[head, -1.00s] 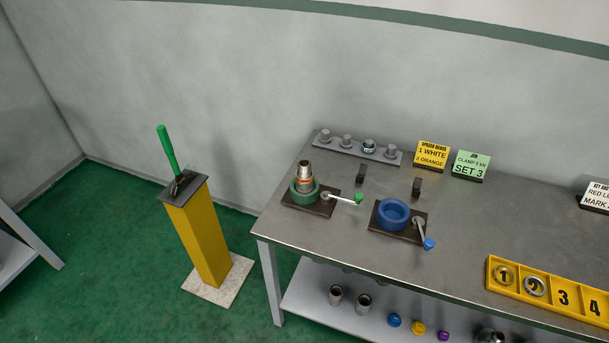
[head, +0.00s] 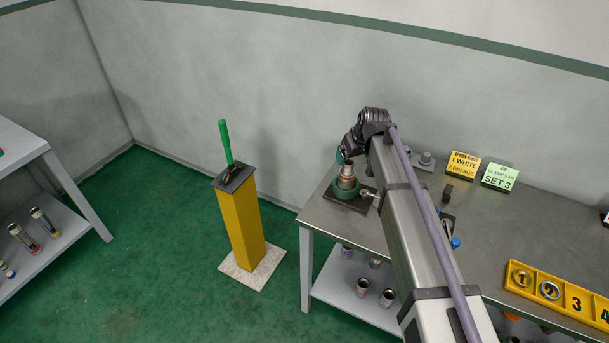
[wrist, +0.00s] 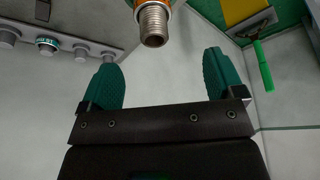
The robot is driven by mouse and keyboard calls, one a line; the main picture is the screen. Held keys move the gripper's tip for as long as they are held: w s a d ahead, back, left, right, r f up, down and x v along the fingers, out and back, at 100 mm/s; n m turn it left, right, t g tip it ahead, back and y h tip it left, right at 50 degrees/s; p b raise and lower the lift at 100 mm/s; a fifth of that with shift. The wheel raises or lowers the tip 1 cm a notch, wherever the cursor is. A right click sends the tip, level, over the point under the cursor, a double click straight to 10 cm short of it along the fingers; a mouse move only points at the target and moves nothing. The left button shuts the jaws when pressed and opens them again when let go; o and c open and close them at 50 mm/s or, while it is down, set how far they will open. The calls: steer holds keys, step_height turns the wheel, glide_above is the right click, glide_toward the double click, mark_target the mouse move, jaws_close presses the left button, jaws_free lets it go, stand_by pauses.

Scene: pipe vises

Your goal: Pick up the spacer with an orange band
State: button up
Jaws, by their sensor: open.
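A metal piece with an orange band (head: 347,172) stands upright in the green ring vise (head: 346,192) at the bench's left end. In the wrist view its threaded open end (wrist: 153,26) shows at the top centre, with orange at the picture's edge. My gripper (wrist: 165,78) is open, its two teal fingers wide apart with nothing between them. The piece is beyond the fingertips and apart from them. In the head view my gripper (head: 343,156) is small and partly hidden, close to the top of the piece.
My arm covers the blue vise, except its blue knob (head: 456,243). A peg rail (wrist: 62,43) lies at the back. A yellow numbered tray (head: 560,295) holds rings in slots 1 and 2. A yellow post (head: 237,225) with a green lever (head: 226,142) stands left of the bench.

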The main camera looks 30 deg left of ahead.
mark_target(348, 169)
steer(key=b+x, duration=0.2)
steer(key=x, duration=0.1)
steer(key=d+b+x, duration=0.1)
steer(key=b+x, duration=0.2)
steer(key=shift+w+d+f+b, duration=0.1)
steer(key=shift+w+b, duration=0.1)
steer(key=shift+b, duration=0.15)
steer(key=b+x, duration=0.4)
steer(key=x, duration=0.1)
steer(key=shift+b, duration=0.35)
steer(key=c, duration=1)
